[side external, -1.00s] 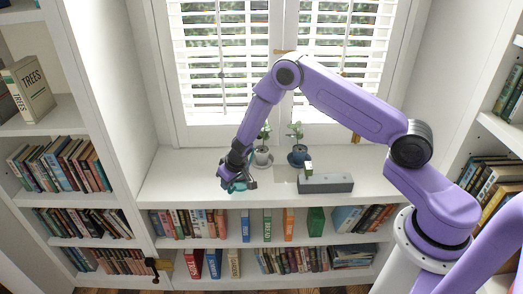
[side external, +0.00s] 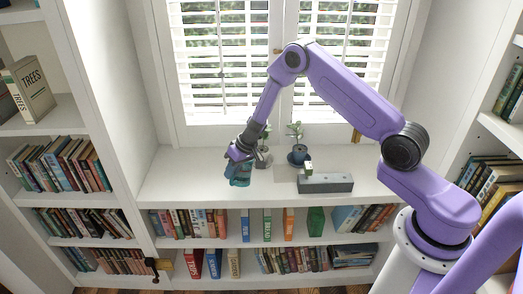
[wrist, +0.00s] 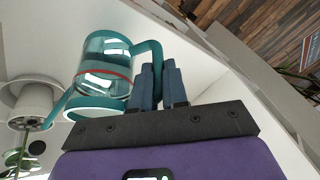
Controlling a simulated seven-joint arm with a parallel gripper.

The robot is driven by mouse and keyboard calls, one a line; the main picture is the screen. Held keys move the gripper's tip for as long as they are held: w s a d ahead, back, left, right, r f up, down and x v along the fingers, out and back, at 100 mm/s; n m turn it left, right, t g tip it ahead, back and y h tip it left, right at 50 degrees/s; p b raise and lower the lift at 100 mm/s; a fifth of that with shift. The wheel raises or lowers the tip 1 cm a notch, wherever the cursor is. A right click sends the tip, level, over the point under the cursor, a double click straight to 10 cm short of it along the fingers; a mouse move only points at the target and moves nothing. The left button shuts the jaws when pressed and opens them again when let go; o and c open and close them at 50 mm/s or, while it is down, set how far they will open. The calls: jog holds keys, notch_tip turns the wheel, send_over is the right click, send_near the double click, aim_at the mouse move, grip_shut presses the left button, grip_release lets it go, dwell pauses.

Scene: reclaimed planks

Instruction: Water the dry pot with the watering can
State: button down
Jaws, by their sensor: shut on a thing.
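My gripper (side external: 241,153) is shut on the handle of the teal, clear-bodied watering can (side external: 238,175). It holds the can at the left of the white window shelf, apparently above it. In the wrist view the can (wrist: 105,65) shows a red line around its body, and the fingers (wrist: 158,75) close on its handle. A pale pot (side external: 263,161) with a plant stands just right of the can, partly behind my gripper. A dark blue pot (side external: 298,156) with a leafy plant stands further right. I cannot tell which soil is dry.
A long grey block (side external: 326,183) lies at the shelf's front, right of the pots, with a small green and white item (side external: 308,168) at its back left. The shelf (side external: 180,180) is clear on the left. Shuttered windows rise behind.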

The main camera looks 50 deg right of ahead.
jog(key=shift+w+d+r, duration=0.1)
jog(key=shift+d+r, duration=0.15)
dwell(0.5)
jog(key=shift+d+r+y, duration=0.2)
jog(key=shift+r+y, duration=0.2)
jog(key=shift+w+d+r, duration=0.1)
jog(key=shift+d+r, duration=0.15)
jog(key=shift+r, duration=0.2)
jog(key=shift+w+d+r+y, duration=0.1)
jog(key=shift+d+r+y, duration=0.2)
jog(key=shift+r, duration=0.2)
dwell(0.4)
jog(key=shift+h, duration=0.7)
jog(key=a+f, duration=0.2)
jog(key=f, duration=0.1)
jog(key=shift+s+a+f, duration=0.1)
jog(key=shift+s+a, duration=0.05)
jog(key=shift+s, duration=0.2)
jog(key=shift+s+a+f+t+h, duration=0.2)
jog(key=shift+a+f+t+h, duration=0.1)
jog(key=shift+a+f+h, duration=0.7)
jog(key=shift+s+a+f+n+h, duration=0.2)
jog(key=shift+a+n+h, duration=0.15)
jog(key=shift+h, duration=0.35)
